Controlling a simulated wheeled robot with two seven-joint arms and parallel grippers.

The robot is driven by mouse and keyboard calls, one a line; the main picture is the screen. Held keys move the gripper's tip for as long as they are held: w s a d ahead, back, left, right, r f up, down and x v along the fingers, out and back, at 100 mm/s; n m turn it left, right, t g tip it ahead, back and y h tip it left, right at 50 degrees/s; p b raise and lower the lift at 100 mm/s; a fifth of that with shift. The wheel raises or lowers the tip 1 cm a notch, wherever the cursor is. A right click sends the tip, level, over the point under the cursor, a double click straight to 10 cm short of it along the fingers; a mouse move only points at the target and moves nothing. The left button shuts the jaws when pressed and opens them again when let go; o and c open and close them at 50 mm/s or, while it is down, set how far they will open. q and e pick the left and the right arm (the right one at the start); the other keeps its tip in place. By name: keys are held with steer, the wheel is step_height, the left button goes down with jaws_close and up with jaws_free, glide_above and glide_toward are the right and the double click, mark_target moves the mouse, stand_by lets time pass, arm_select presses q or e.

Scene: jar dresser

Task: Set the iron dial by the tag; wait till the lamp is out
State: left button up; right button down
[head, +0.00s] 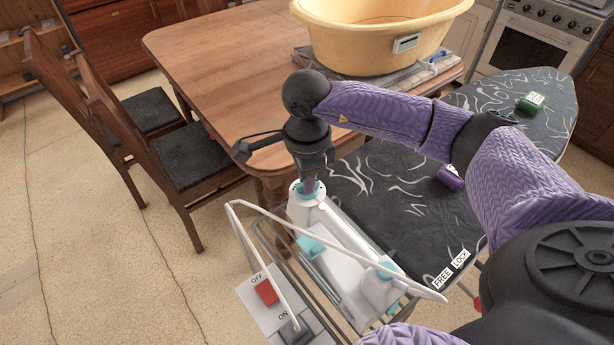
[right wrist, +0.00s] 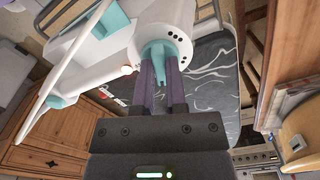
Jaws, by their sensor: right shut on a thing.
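A white iron (head: 335,245) with teal parts rests in a wire holder at the near end of the ironing board. Its teal dial (head: 306,190) is at the upper end; the dial also shows in the right wrist view (right wrist: 158,50). Black dots mark the white face around it. My right gripper (head: 311,182) points down and is shut on the dial, with one finger on each side (right wrist: 160,80). I cannot make out a tag for certain. My left gripper is not in view.
The dark ironing board (head: 375,205) carries a green box (head: 531,102) and a purple item (head: 450,178). A wooden table (head: 215,55) with a yellow tub (head: 370,40) stands behind.

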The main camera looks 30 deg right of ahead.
steer(key=c, duration=0.7)
jaws_free()
steer(key=shift+o, duration=0.2)
steer(key=shift+r, duration=0.1)
step_height(320, 180, up, 10)
steer(key=p, duration=0.1)
steer(key=shift+p, duration=0.3)
